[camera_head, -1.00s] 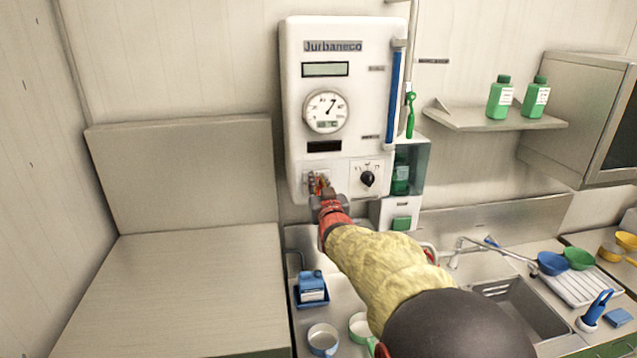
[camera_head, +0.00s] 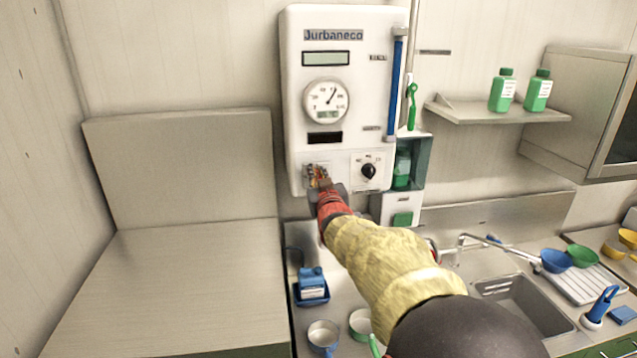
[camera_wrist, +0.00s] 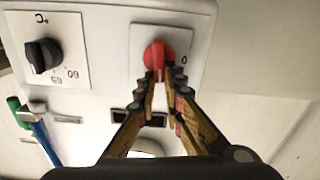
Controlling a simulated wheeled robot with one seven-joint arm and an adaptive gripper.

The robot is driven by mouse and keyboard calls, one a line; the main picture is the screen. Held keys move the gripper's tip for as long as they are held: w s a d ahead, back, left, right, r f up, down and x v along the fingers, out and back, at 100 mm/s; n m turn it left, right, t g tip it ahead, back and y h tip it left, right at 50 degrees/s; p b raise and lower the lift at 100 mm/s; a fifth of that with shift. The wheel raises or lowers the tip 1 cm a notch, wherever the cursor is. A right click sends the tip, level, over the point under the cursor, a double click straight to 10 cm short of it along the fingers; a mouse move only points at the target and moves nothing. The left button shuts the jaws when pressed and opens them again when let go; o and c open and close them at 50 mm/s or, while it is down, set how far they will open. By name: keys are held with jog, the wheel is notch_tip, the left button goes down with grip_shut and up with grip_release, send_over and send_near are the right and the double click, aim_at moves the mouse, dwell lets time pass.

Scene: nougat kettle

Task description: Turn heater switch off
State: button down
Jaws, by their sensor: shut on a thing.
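The heater is a white wall panel (camera_head: 291,100) marked "Jurbaneco", with a gauge and a display. Its red rotary switch (camera_wrist: 153,50) sits on a pale square plate in the wrist view, with a "0" mark beside it. My gripper (camera_wrist: 162,72) is shut on the red switch, its two fingers on either side of the knob. In the head view my gripper (camera_head: 318,180) reaches the lower left of the panel and mostly hides the switch. A black dial (camera_head: 368,171) with a temperature scale is to the right of it; it also shows in the wrist view (camera_wrist: 42,55).
A blue tube (camera_head: 395,85) and a green brush (camera_head: 412,105) hang at the panel's right edge. A counter (camera_head: 170,285) at left is clear. Below are a blue container (camera_head: 311,285), cups and a sink (camera_head: 520,300).

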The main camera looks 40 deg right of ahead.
jog(key=shift+w+a+f+n+b, duration=0.2)
jog(key=shift+a+f+n+b, duration=0.15)
jog(key=shift+n+b, duration=2.3)
jog(key=shift+w+a+f+n+b, duration=0.2)
jog(key=shift+f+n+b, duration=0.25)
jog(key=shift+n+b, duration=2.15)
jog(key=shift+w+a+f+n+b, duration=0.15)
jog(key=shift+a+f+n+b, duration=0.25)
jog(key=shift+n+b, duration=2.2)
jog(key=shift+n, duration=0.45)
jog(key=c, duration=2.1)
grip_release()
jog(key=shift+o, duration=0.7)
jog(key=shift+o, duration=0.3)
